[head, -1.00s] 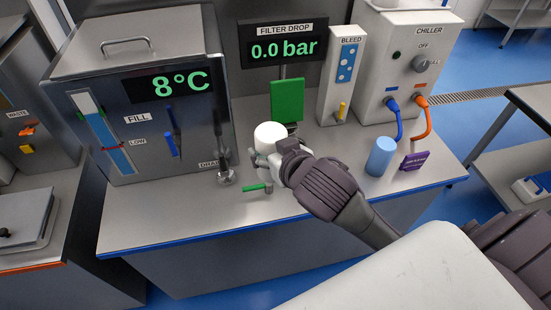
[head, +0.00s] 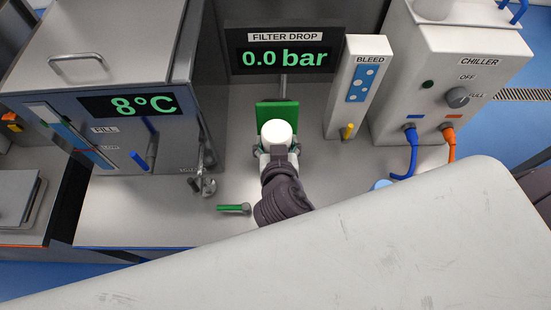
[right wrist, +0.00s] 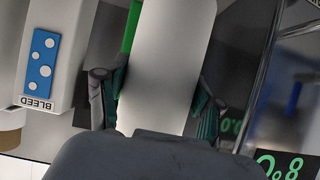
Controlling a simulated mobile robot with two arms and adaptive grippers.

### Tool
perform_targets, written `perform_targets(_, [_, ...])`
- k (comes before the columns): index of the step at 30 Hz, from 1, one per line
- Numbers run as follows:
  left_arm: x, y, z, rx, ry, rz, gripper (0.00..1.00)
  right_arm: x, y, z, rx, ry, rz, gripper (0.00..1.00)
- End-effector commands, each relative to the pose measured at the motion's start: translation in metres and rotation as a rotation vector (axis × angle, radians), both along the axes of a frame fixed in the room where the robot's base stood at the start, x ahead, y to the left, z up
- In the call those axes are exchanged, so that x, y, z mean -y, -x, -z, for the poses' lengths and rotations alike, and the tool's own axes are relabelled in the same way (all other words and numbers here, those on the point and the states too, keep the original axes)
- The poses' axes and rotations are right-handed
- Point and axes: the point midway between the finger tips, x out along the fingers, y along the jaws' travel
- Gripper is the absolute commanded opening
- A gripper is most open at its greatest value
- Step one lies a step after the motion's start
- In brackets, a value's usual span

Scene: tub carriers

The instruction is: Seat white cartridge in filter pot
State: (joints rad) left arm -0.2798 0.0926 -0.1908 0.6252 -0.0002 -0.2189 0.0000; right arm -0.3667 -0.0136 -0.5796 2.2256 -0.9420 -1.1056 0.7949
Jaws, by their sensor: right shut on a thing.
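The white cartridge (head: 277,132) is held upright, its round top showing in the head view, in front of a green panel (head: 276,109) below the filter drop display. My right gripper (head: 276,152) is shut on it. In the right wrist view, the pale cartridge (right wrist: 165,60) fills the space between the two fingers of my right gripper (right wrist: 155,105). I cannot make out the filter pot; the cartridge and gripper may cover it. My left gripper is not in view.
A steel tank (head: 100,60) stands left, a bleed unit (head: 355,85) and chiller (head: 450,75) right. A green-handled valve (head: 234,208) sits on the bench. A blue cylinder (head: 382,184) is mostly hidden by my white arm link. The bench front left is clear.

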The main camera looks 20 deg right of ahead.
Motion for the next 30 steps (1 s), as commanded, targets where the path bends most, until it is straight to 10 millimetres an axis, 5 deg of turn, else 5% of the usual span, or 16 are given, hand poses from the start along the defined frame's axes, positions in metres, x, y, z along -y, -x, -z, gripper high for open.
perform_targets(5, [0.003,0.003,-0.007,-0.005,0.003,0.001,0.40,-0.003,0.004,0.028,-0.003,0.014,0.000,0.21])
perform_targets(14, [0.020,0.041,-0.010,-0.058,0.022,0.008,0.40,-0.003,0.003,0.064,0.000,0.011,0.001,0.21])
perform_targets(21, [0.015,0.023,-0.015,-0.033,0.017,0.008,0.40,-0.002,0.003,0.096,0.000,0.010,0.002,0.21])
perform_targets(30, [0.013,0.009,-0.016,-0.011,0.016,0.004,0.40,-0.002,0.003,0.099,0.001,0.007,0.003,0.21])
